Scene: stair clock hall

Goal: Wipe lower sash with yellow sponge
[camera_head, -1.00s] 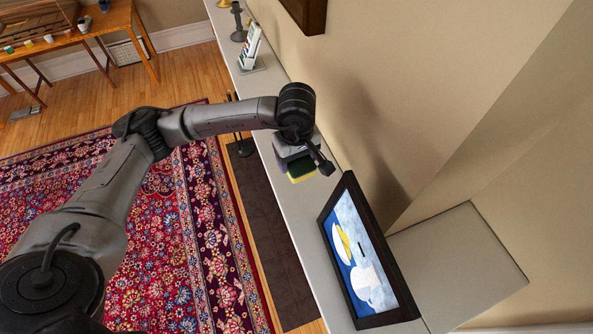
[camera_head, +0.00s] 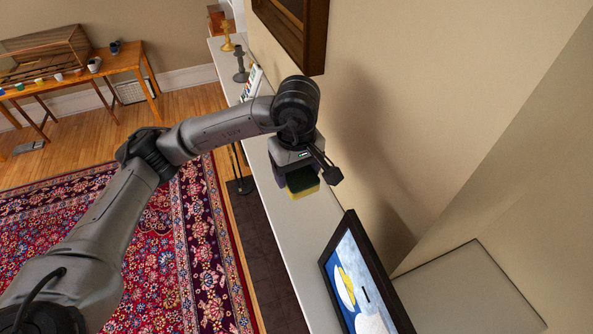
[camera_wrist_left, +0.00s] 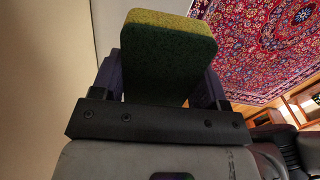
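My left gripper (camera_head: 297,174) is shut on a sponge (camera_head: 304,185), which has a dark green face and a yellow side. It holds the sponge over the long pale ledge, beside the beige wall; I cannot tell how high above the ledge. In the left wrist view the sponge (camera_wrist_left: 168,55) sits between the two dark purple fingers, its green face towards the camera and its yellow edge at the far end. The sponge appears to touch no other surface. I cannot make out a lower sash in these views. My right gripper is not in view.
A dark-framed picture (camera_head: 362,285) stands on the pale ledge (camera_head: 292,240) below the gripper. A brown wooden frame (camera_head: 314,35) hangs on the wall above. Candlesticks (camera_head: 240,65) and a card holder (camera_head: 252,82) stand farther along the ledge. A patterned rug (camera_head: 170,250) covers the floor.

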